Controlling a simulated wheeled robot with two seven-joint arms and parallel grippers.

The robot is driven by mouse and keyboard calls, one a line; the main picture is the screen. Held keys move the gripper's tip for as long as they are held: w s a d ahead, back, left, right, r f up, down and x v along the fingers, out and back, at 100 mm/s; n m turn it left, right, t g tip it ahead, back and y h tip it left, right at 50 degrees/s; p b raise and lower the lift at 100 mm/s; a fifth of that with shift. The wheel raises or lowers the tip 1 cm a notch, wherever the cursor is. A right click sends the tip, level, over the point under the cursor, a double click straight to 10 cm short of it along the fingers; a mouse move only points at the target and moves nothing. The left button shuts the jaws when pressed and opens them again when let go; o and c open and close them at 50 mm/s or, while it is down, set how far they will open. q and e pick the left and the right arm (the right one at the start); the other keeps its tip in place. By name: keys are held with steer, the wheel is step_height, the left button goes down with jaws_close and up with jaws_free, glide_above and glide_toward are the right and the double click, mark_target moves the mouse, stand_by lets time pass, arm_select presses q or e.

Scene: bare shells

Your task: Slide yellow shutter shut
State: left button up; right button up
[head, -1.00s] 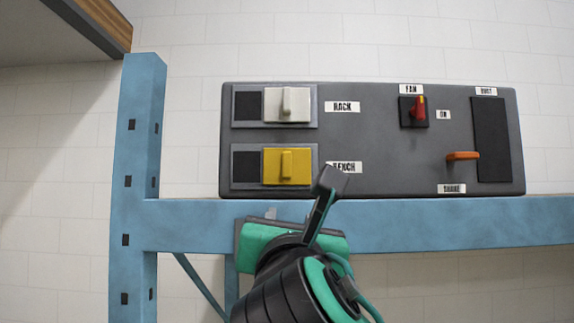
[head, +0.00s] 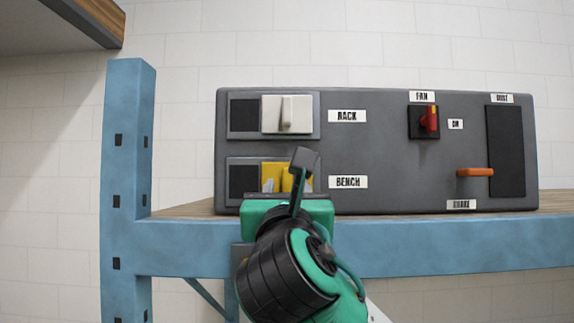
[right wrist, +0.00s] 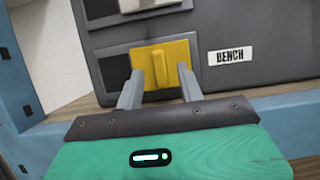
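The yellow shutter (head: 270,172) sits at the right of its slot on the grey panel, with the slot's dark opening (head: 243,179) uncovered to its left. A "BENCH" label (head: 348,182) is beside it. In the right wrist view the yellow shutter (right wrist: 176,50) shows its upright raised handle (right wrist: 158,58). My right gripper (right wrist: 159,74) is open, with one finger to each side of the handle; I cannot tell whether they touch it. In the head view my right gripper (head: 285,186) hides the shutter's lower part. My left gripper is not in view.
The white shutter (head: 287,114), labelled "RACK", is just above. A red fan knob (head: 431,119) and an orange handle (head: 475,172) are at the panel's right. The panel stands on a shelf with a blue beam (head: 450,245); a blue post (head: 127,190) rises at left.

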mark_target(287, 182)
steer(key=shift+w+r, duration=0.45)
steer(key=shift+w, duration=0.1)
steer(key=shift+w+p, duration=0.55)
steer(key=shift+w, duration=0.25)
steer(key=shift+s+r, duration=0.1)
jaws_close()
